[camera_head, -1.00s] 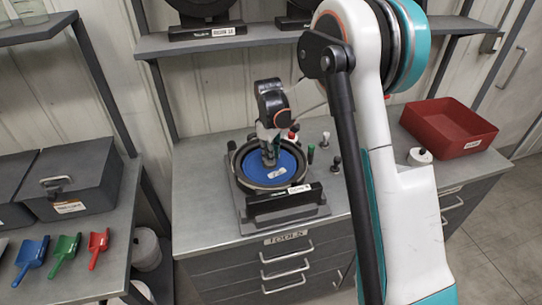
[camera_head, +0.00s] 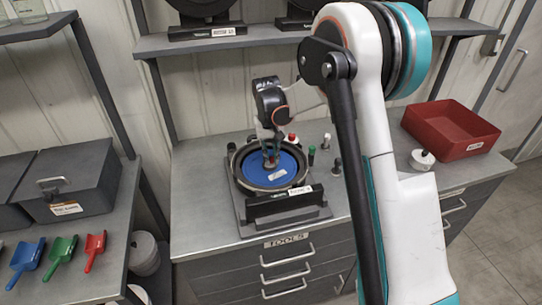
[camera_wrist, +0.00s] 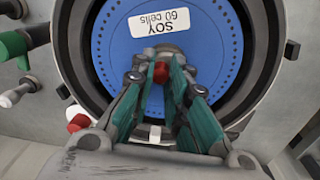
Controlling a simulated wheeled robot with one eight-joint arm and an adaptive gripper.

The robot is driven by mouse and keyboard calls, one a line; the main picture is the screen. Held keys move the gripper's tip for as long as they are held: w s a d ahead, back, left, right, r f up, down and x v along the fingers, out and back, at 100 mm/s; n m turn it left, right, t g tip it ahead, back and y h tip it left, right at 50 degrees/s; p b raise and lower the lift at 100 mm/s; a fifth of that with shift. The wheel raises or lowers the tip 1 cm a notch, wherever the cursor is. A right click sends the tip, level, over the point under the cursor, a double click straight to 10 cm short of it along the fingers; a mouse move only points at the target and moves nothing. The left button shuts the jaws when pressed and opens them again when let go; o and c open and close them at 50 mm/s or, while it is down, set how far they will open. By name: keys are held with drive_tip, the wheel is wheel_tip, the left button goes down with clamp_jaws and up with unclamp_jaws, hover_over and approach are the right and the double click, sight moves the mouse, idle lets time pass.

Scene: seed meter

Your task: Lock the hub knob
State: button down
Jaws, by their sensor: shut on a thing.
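The seed meter (camera_head: 240,193) lies on the bench, a dark round housing holding a blue disc (camera_head: 284,172). In the wrist view the blue disc (camera_wrist: 110,60) carries a label reading "SOY 60 cells" and a ring of small holes. The red hub knob (camera_wrist: 159,72) shows at the disc's hub between my fingertips. My gripper (camera_wrist: 160,78) is shut on it, with teal finger pads on both sides. In the head view my gripper (camera_head: 270,160) points down at the disc's middle. The knob's lower part is hidden by the fingers.
Several small knobs and pegs stand behind and right of the meter, among them a green one (camera_head: 311,155) and a dark one (camera_head: 337,167). A red bin (camera_head: 450,128) and a white round part (camera_head: 422,160) are at the bench's right. Coloured scoops (camera_head: 62,257) lie on the left table.

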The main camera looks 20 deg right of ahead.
drive_tip(key=shift+m, duration=0.6)
drive_tip(key=c, duration=1.5)
unclamp_jaws()
drive_tip(key=shift+r, duration=0.15)
drive_tip(key=r, duration=1.1)
drive_tip(key=shift+w+a+r, duration=0.1)
drive_tip(key=shift+a+r, duration=0.2)
drive_tip(key=shift+r, duration=0.1)
